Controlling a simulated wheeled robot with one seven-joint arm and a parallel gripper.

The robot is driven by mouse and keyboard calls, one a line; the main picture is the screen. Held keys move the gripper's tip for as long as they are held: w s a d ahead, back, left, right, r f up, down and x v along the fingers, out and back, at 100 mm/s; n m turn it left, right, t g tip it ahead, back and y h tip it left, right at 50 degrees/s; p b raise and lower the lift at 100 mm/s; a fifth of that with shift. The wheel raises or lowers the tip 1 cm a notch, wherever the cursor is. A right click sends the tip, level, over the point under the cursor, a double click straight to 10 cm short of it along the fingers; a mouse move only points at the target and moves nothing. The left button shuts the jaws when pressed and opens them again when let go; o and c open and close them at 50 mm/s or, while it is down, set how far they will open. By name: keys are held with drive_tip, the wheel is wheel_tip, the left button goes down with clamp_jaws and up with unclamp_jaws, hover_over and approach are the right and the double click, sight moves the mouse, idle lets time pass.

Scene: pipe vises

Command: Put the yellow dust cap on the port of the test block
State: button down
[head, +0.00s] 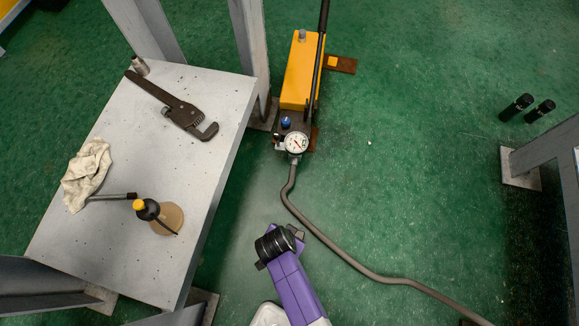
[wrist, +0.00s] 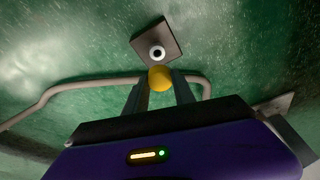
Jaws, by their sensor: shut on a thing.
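The yellow dust cap (wrist: 160,78) is between the fingertips of my gripper (wrist: 160,84) in the wrist view. The gripper is shut on it. The test block (wrist: 176,37) is a grey square face just beyond the cap, tilted in the picture. Its port (wrist: 157,53) shows as a white ring with a dark centre. The cap sits just below the port in the picture and overlaps the block's lower edge; a gap in depth cannot be judged. In the head view my purple forearm and black wrist show, but fingers, cap and block cannot be made out.
A grey hose (head: 340,253) runs over the green floor from a yellow pump (head: 300,72) with a gauge (head: 296,143). It passes behind my fingers in the wrist view (wrist: 62,88). A grey table (head: 165,240) at left bears a wrench (head: 176,106), rag (head: 87,175) and bottle (head: 166,216).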

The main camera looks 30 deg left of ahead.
drive_tip(key=shift+s+b+x, duration=0.2)
drive_tip(key=shift+b+x, duration=0.4)
drive_tip(key=shift+x, duration=0.15)
drive_tip(key=shift+s+b+x, duration=0.15)
drive_tip(key=shift+b+x, duration=0.4)
drive_tip(key=shift+x, duration=0.2)
drive_tip(key=shift+s+b+x, duration=0.2)
drive_tip(key=shift+b+x, duration=0.4)
drive_tip(key=shift+x, duration=0.2)
drive_tip(key=shift+s+b+x, duration=0.15)
drive_tip(key=shift+b+x, duration=0.35)
drive_tip(key=shift+x, duration=0.2)
drive_tip(key=shift+s+b+x, duration=0.2)
drive_tip(key=shift+b+x, duration=0.3)
drive_tip(key=shift+x, duration=0.2)
drive_tip(key=c, duration=1)
unclamp_jaws()
drive_tip(key=shift+o, duration=0.2)
drive_tip(key=p+v, duration=0.5)
drive_tip(key=v, duration=0.2)
drive_tip(key=shift+r, duration=0.35)
drive_tip(key=shift+s, duration=0.1)
